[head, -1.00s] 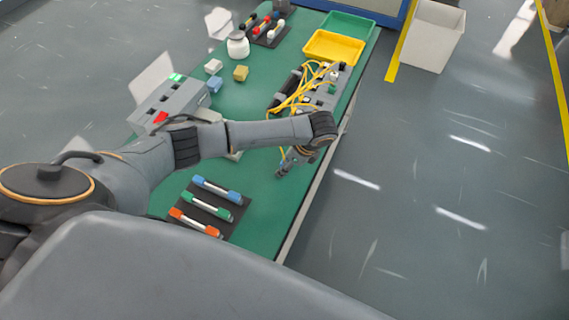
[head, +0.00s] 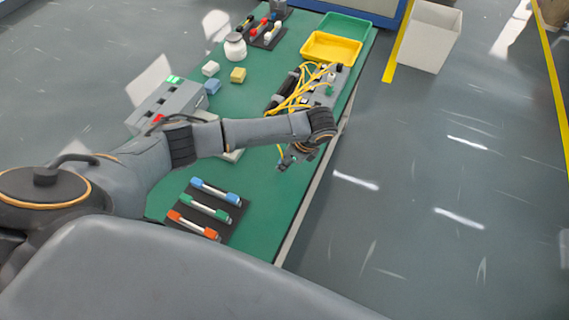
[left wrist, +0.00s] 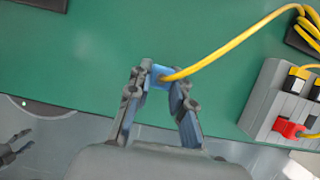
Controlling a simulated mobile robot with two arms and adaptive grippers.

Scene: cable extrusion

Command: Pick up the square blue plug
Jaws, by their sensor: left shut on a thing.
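The blue plug (left wrist: 160,77) shows in the left wrist view, with a yellow cable (left wrist: 225,52) running from it to the upper right. My left gripper (left wrist: 157,84) is shut on the plug, which sits between its fingertips. In the head view my left gripper (head: 286,161) is over the green table near its right edge, in front of the grey socket block. The plug is too small there to make out clearly. What looks like my right gripper (left wrist: 16,146) shows at the left edge of the left wrist view, with its fingers apart and empty.
A rack of marker-like tubes (head: 206,208) lies in front. A yellow tray (head: 332,48) and green tray (head: 346,25) are at the back.

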